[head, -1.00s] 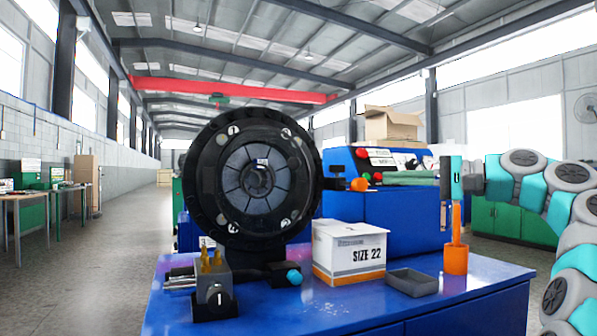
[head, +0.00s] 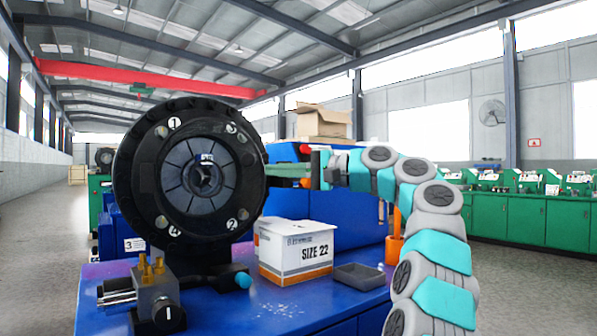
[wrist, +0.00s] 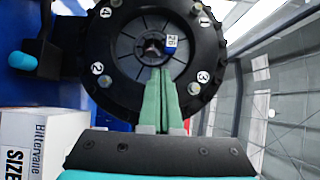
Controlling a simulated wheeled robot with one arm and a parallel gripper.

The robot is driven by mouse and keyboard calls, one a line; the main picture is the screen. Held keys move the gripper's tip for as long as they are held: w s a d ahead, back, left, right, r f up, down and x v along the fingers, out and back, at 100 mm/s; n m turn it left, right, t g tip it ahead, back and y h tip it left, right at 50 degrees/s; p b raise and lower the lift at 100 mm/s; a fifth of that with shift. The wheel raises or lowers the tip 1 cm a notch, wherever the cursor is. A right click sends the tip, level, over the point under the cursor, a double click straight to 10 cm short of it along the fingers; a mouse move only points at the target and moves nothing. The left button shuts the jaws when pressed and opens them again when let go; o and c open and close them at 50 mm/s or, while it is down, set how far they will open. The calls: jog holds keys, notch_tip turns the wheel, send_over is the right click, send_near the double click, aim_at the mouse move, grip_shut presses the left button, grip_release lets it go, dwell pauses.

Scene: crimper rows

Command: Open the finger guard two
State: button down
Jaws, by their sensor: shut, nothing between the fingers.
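The black round crimper head (head: 190,105) stands at the left of the head view, with a dark grey segmented disc (head: 200,205) in its front and marks 1 to 4 around it. A mark 2 (head: 231,224) sits at its lower right; it shows left of the disc in the wrist view (wrist: 98,68). I cannot tell which part is finger guard two. My gripper (head: 270,170) is right of the head, its green fingers pointing left. In the wrist view the closed fingers (wrist: 158,72) overlap the lower disc, empty; contact cannot be told.
On the blue bench (head: 225,320) stand a valve block (head: 155,300) with brass fittings, a teal knob (head: 243,280), a white SIZE 22 box (head: 300,255), a grey tray (head: 358,277) and an orange holder (head: 395,248). Green machines (head: 520,220) line the right wall.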

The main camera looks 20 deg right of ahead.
jog(key=shift+s+a+b, duration=0.4)
jog(key=shift+s, duration=0.45)
jog(key=shift+s+a+b, duration=0.4)
jog(key=shift+s, duration=0.4)
jog(key=shift+s+a, duration=0.1)
jog(key=shift+s, duration=0.05)
